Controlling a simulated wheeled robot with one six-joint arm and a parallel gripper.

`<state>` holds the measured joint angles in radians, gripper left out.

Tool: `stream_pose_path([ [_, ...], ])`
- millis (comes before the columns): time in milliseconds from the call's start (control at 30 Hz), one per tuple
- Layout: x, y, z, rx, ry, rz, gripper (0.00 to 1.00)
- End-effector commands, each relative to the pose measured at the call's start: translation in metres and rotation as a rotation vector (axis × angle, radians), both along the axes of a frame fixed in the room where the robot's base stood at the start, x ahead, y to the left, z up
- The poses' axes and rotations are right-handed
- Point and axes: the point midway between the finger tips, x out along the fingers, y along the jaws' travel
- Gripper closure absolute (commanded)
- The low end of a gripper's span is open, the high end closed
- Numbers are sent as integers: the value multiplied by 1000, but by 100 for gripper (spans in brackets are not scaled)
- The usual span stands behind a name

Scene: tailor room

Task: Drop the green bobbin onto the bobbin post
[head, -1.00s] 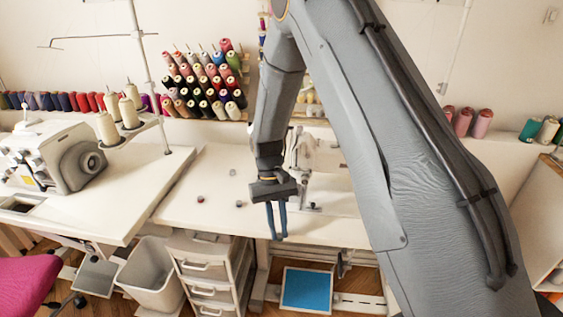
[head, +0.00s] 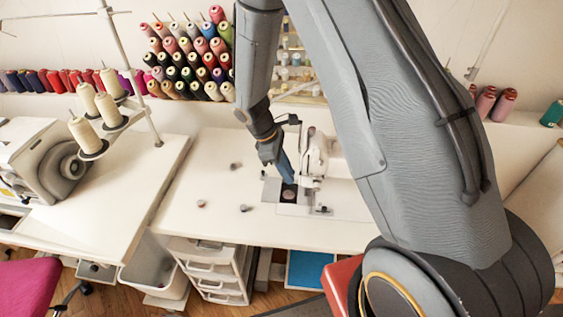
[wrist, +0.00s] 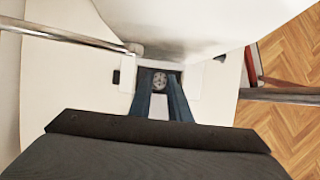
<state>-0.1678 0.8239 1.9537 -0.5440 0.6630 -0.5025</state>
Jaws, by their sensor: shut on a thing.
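In the head view my gripper (head: 287,172) points down at the sewing machine's bed (head: 316,196), its blue fingertips close to the dark square opening (head: 289,195). In the wrist view the gripper (wrist: 160,82) is shut on a small round bobbin (wrist: 160,80). Only its pale, patterned end face shows; I cannot make out any green. The dark recess lies around and behind it. I cannot tell whether the bobbin touches the post, which is hidden.
The white sewing machine (head: 317,157) stands just right of my fingers. Small loose bobbins lie on the white table (head: 215,228) to the left, one of them here (head: 244,208). A second machine (head: 50,165) and thread cones (head: 83,131) stand further left.

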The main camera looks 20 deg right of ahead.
Motion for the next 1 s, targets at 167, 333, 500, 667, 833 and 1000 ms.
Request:
stream_pose_path([
  [167, 0, 6, -2, 0, 0, 24, 100],
  [333, 0, 10, -9, 0, 0, 31, 100],
  [500, 0, 10, -19, 0, 1, 31, 100],
  [667, 0, 9, -29, 0, 2, 30, 100],
  [833, 0, 9, -40, -1, 1, 28, 100],
  [1000, 0, 8, -50, 0, 1, 26, 100],
])
